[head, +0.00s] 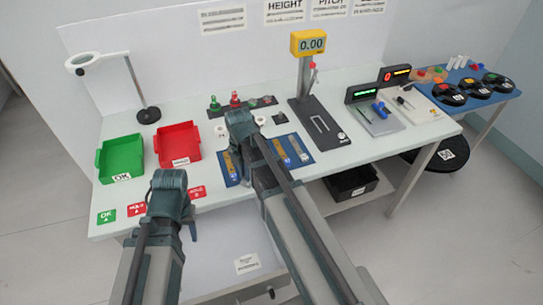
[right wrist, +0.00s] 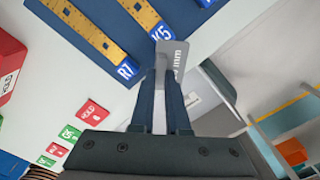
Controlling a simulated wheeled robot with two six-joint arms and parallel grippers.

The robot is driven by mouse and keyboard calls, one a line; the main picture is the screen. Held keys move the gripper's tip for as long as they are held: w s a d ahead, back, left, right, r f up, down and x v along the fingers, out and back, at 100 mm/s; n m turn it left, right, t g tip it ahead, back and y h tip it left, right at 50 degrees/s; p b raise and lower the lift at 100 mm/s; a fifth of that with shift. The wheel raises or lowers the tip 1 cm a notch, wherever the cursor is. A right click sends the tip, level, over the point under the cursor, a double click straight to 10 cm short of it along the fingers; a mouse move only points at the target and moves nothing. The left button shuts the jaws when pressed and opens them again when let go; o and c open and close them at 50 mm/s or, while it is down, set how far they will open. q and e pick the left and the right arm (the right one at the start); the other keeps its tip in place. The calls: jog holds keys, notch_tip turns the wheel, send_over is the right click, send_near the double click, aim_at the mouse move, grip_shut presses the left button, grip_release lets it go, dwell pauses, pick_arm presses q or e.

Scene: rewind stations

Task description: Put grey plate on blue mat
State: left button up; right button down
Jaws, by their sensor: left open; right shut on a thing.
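The grey plate (right wrist: 176,53) is thin and flat, with "mm" lettering, and shows in the right wrist view. My right gripper (right wrist: 162,76) is shut on it. In that view the plate overlaps the near edge of the blue mat (right wrist: 106,21), beside the K5 label; I cannot tell its height. In the head view the blue mat (head: 221,171) lies at the table's front, with yellow and grey strips on it, and my right arm covers its middle. The plate and right fingertips are hidden there. My left gripper (head: 191,230) is open at the table's front edge, left of the mat.
A green bin (head: 120,157) and a red bin (head: 178,144) stand left of the mat. A black stand with a yellow display (head: 308,43) is at its right. OK and HOLD cards (head: 106,216) lie along the front edge. A black tray (head: 351,182) sits below the tabletop.

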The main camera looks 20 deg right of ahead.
jog(key=shift+d, duration=0.1)
jog(key=m, duration=0.1)
jog(key=r+m+p, duration=0.1)
jog(key=shift+w+r+m, duration=0.15)
jog(key=shift+r+m, duration=0.05)
jog(key=shift+m, duration=0.1)
jog(key=m, duration=0.1)
jog(key=r+m+p, duration=0.1)
jog(key=m, duration=0.1)
jog(key=shift+w, duration=0.1)
jog(key=m, duration=0.1)
jog(key=m+p, duration=0.1)
jog(key=shift+w+a+r+m, duration=0.1)
jog(key=shift+a+r+m, duration=0.15)
jog(key=shift+r+m, duration=0.1)
jog(key=w+d, duration=0.3)
jog(key=d, duration=0.1)
jog(key=w+d+f+b, duration=0.1)
jog(key=w+d, duration=0.2)
jog(key=d, duration=0.1)
jog(key=w+d, duration=0.3)
jog(key=d, duration=0.1)
jog(key=shift+d+f, duration=0.25)
jog(key=shift+d, duration=0.15)
notch_tip(320, 180, down, 4)
jog(key=b, duration=0.4)
jog(key=shift+w+d+r, duration=0.1)
jog(key=shift+d, duration=0.05)
jog(key=shift+r, duration=0.15)
